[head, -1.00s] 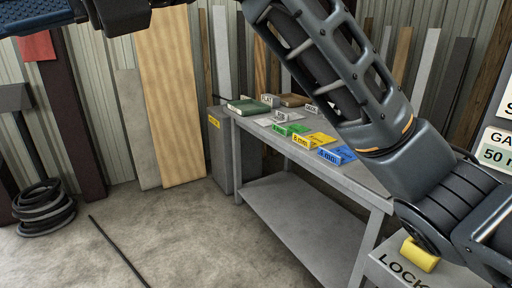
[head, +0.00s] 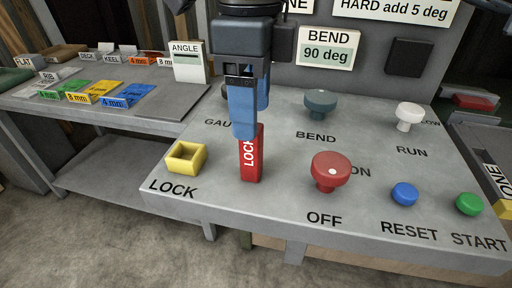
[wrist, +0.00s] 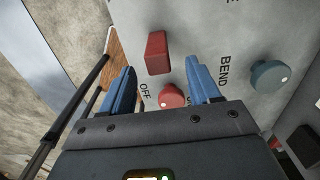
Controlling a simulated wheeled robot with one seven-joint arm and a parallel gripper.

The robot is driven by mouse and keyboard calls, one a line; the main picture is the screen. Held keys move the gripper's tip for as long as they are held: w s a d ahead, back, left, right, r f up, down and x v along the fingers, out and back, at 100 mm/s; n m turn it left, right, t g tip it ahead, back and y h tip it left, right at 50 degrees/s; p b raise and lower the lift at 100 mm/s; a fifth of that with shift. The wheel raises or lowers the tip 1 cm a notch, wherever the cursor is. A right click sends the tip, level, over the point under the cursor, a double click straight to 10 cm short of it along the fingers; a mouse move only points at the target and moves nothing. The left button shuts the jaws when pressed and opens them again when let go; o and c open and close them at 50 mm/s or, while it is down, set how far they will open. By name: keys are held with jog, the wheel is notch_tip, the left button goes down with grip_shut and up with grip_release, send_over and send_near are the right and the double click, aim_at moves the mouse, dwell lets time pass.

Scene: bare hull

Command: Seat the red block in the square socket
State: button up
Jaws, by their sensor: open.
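The red block (head: 251,160), marked LOCK, stands upright on the grey console top. The square socket (head: 186,157) is a yellow open-topped frame to its left, above the printed word LOCK, and looks empty. My gripper (head: 246,128) points down at the block, its blue fingers overlapping the block's upper part in the head view. In the wrist view my gripper (wrist: 161,64) is open, and the red block (wrist: 157,52) shows between and just beyond the fingertips. Nothing is gripped. The socket is not seen in the wrist view.
A red OFF knob (head: 330,170) stands close to the right of the block. BEND knob (head: 320,102), white RUN knob (head: 408,116), blue RESET button (head: 404,194) and green START button (head: 469,204) are further right. The console between block and socket is clear.

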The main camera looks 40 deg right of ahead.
aim_at(251, 144)
notch_tip(251, 144, down, 6)
jog(key=shift+a+f+p, duration=0.1)
jog(key=shift+f+p, duration=0.15)
jog(key=shift+p, duration=0.4)
jog(key=shift+c, duration=0.3)
jog(key=c, duration=1)
